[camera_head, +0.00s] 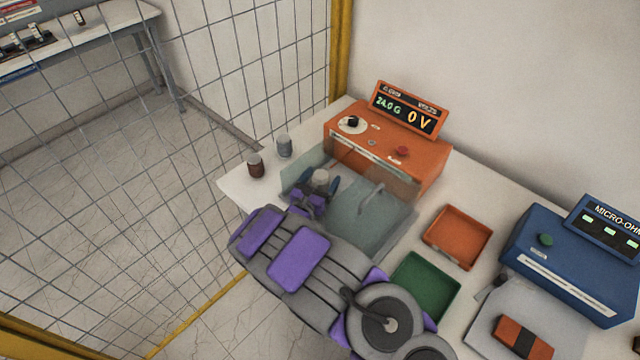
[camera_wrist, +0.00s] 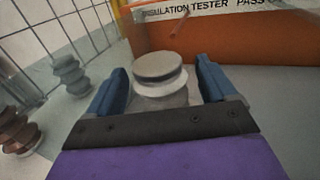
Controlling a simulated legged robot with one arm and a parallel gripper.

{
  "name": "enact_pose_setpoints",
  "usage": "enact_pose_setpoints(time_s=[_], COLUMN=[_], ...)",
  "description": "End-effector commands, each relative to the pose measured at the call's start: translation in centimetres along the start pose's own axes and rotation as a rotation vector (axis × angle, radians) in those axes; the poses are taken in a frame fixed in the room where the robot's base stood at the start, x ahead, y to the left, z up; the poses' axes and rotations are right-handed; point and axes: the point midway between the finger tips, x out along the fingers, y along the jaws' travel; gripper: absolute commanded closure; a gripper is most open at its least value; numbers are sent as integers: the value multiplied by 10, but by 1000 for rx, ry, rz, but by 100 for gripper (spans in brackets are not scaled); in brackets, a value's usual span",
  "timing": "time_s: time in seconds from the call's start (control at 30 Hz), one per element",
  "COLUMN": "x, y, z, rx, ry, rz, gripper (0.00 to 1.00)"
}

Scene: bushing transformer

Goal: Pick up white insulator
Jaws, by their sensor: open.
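The white insulator (camera_wrist: 160,75) stands upright between the two blue fingers of my gripper (camera_wrist: 165,88) in the wrist view. Its pale, ribbed top shows, and its lower part is hidden behind the gripper's dark plate. My gripper is open, with a finger on each side of the insulator and small gaps visible. In the head view the insulator (camera_head: 321,176) shows as a pale top between the fingers of my gripper (camera_head: 320,184), within the clear enclosure (camera_head: 385,222) in front of the orange tester.
The orange insulation tester (camera_head: 390,145) stands behind. A grey insulator (camera_head: 284,145) and a brown insulator (camera_head: 255,166) stand at left near the mesh fence (camera_head: 230,80). An orange tray (camera_head: 457,237), a green tray (camera_head: 425,285) and a blue micro-ohm meter (camera_head: 570,265) lie to the right.

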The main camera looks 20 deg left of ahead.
Motion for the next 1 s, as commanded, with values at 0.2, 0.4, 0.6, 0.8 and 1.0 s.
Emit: enact_pose_setpoints(time_s=[0.2,0.4,0.6,0.8,1.0], x=[0,0,0,0,0], y=[0,0,0,0,0], z=[0,0,0,0,1], rx=[0,0,0,0,0], ry=[0,1,1,1,0], rz=[0,-1,-1,-1,-1], gripper=[29,48,67,86,86])
